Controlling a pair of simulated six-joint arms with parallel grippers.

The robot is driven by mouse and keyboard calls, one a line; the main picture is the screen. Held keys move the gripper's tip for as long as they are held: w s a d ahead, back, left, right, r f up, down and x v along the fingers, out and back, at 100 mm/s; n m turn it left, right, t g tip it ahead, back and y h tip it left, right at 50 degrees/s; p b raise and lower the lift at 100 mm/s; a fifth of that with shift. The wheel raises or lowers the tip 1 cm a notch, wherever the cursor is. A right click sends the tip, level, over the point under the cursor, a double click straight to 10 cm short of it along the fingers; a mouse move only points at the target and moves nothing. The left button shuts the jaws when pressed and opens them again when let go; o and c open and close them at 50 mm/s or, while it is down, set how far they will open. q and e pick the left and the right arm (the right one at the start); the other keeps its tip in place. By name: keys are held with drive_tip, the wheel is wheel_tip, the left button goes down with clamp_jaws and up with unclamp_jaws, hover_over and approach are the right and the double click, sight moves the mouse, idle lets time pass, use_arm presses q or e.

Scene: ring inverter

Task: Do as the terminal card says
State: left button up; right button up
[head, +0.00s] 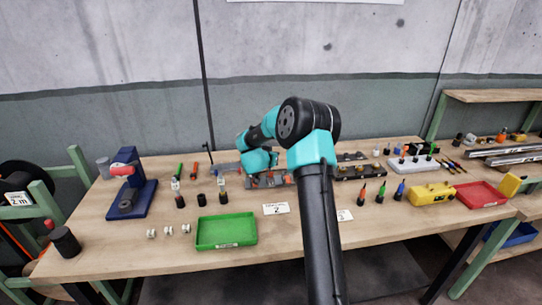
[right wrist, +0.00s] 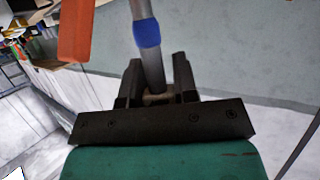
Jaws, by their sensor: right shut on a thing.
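My right gripper (right wrist: 156,88) is shut on a slim grey rod-like thing (right wrist: 144,12) with a blue band (right wrist: 147,33), seen in the right wrist view. The rod stands up between the fingers, slightly tilted. In the head view my right arm reaches over the middle of the bench, and its fingertips cannot be made out. A white card marked 2 (head: 276,208) lies near the bench's front edge. Another card marked 3 (head: 345,215) is partly hidden by my arm. The smaller print is not legible. Grey and reddish blocks (head: 268,181) lie below my wrist. My left gripper is not in view.
A green tray (head: 226,231), a blue-based press (head: 131,200) and small white parts (head: 168,231) are on the left. A yellow case (head: 431,194) and red tray (head: 480,195) are on the right. An orange-red block (right wrist: 76,28) shows near the rod.

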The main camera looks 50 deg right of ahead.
drive_tip(key=shift+f, duration=0.65)
drive_tip(key=o, duration=1)
drive_tip(key=shift+f, duration=0.1)
drive_tip(key=shift+o, duration=0.2)
drive_tip(key=shift+a, duration=0.15)
drive_tip(key=v, duration=1.7)
drive_tip(key=shift+a, duration=0.15)
